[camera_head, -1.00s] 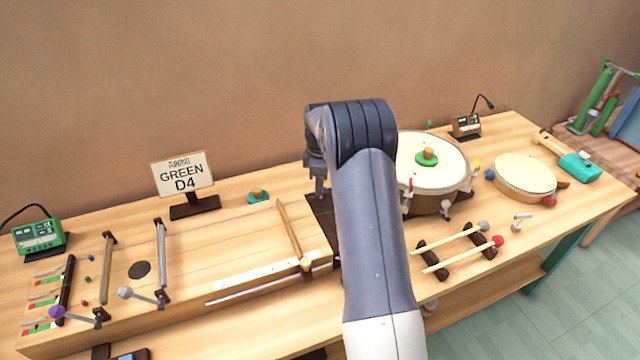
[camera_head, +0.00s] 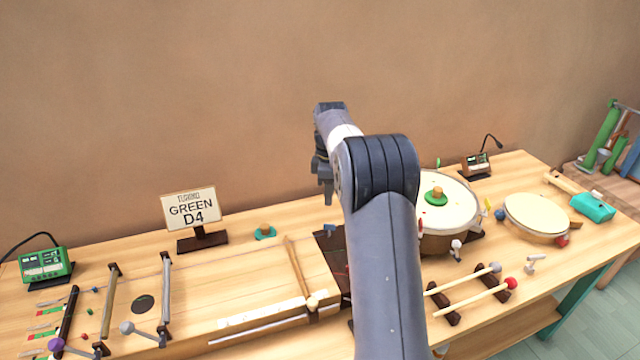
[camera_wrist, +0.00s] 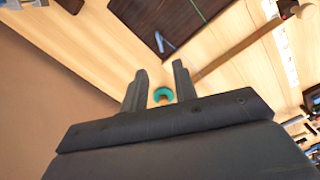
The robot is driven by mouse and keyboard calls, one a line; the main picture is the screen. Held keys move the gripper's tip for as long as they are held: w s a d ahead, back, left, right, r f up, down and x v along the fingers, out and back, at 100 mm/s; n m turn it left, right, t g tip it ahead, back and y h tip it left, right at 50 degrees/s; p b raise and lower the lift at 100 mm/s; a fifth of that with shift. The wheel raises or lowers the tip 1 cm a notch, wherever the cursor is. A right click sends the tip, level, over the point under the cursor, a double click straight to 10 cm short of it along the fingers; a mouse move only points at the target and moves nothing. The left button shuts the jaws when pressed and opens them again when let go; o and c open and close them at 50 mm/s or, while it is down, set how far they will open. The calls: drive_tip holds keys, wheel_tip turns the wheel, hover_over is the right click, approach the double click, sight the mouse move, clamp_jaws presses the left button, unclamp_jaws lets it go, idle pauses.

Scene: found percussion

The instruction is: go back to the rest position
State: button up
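My gripper (camera_wrist: 158,85) shows in the wrist view with its two fingers apart and nothing held between them. In the head view my gripper (camera_head: 325,190) hangs in the air above the back of the bench, left of my raised arm. In the wrist view a teal ring-shaped piece (camera_wrist: 163,94) lies on the bench beyond the fingers, apart from them. The same piece with a wooden knob (camera_head: 265,232) sits near the bench's back edge in the head view.
A sign reading GREEN D4 (camera_head: 190,210) and a green tuner box (camera_head: 45,265) stand at left. A drum (camera_head: 450,205) with a green knobbed disc (camera_head: 435,197) is right of my arm. Mallets (camera_head: 470,290) lie on a rack (camera_head: 445,308). The wall is behind.

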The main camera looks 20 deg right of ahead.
wheel_tip(320, 180, down, 11)
drive_tip(key=shift+r+p, duration=0.1)
drive_tip(key=shift+p, duration=0.25)
idle(0.3)
drive_tip(key=shift+r, duration=0.15)
wheel_tip(320, 180, up, 10)
wheel_tip(320, 180, down, 10)
drive_tip(key=shift+f, duration=0.15)
drive_tip(key=m, duration=0.6)
drive_tip(key=shift+m, duration=0.4)
drive_tip(key=m, duration=0.7)
drive_tip(key=shift+d, duration=0.15)
